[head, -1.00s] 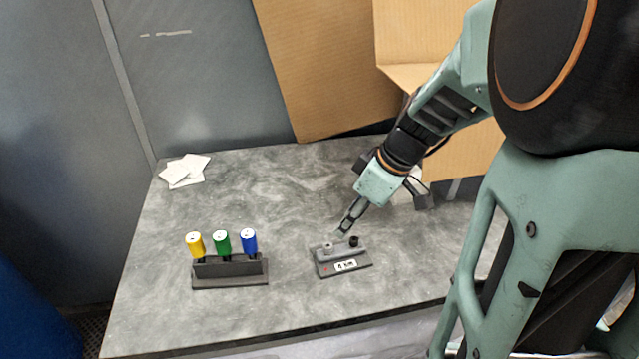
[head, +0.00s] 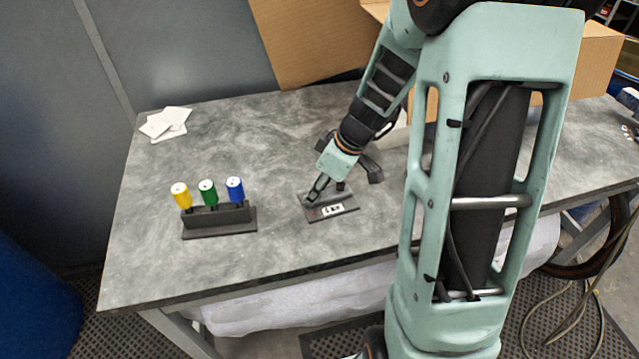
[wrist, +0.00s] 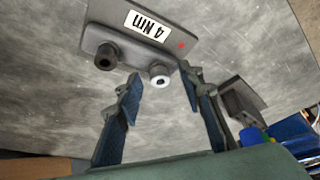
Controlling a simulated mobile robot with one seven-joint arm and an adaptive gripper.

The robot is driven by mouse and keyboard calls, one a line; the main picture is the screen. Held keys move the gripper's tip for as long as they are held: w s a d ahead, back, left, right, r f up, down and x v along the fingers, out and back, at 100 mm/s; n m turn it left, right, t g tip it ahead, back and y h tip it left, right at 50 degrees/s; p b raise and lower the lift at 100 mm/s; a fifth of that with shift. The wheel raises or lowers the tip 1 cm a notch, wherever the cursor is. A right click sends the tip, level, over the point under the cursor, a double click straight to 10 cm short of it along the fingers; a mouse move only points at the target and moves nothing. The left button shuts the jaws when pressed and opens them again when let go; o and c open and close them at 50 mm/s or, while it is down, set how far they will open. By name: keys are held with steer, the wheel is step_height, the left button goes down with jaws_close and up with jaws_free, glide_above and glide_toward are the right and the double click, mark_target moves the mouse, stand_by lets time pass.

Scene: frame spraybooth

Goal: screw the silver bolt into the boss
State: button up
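The silver bolt (wrist: 159,74) stands on a dark grey block labelled "4 Nm" (wrist: 105,14), which also shows in the head view (head: 342,214). A black bolt or boss (wrist: 106,57) stands beside it. My gripper (wrist: 160,80) is open and empty, its fingertips on either side of the silver bolt and apart from it as far as I can see. In the head view my gripper (head: 312,197) is low over the block's left end and hides the silver bolt. I cannot tell how deep the bolt sits in a boss.
A dark rack (head: 218,221) with yellow (head: 181,195), green (head: 208,192) and blue (head: 235,189) handled tools stands left of the block. White cards (head: 166,123) lie at the back left. Cardboard (head: 310,45) stands behind the table. The front table area is clear.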

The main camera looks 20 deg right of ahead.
steer(key=shift+c, duration=0.2)
jaws_close()
steer(key=c, duration=0.6)
jaws_free()
steer(key=shift+c, duration=0.2)
jaws_close()
steer(key=shift+s+m+b, duration=0.1)
steer(key=shift+m+b, duration=0.2)
steer(key=shift+m, duration=0.1)
steer(key=shift+a+m+t+h, duration=0.1)
steer(key=shift+m+t+h, duration=0.3)
steer(key=shift+m, duration=0.6)
steer(key=shift+m+h, duration=0.4)
steer(key=shift+m, duration=0.5)
steer(key=shift+p, duration=0.3)
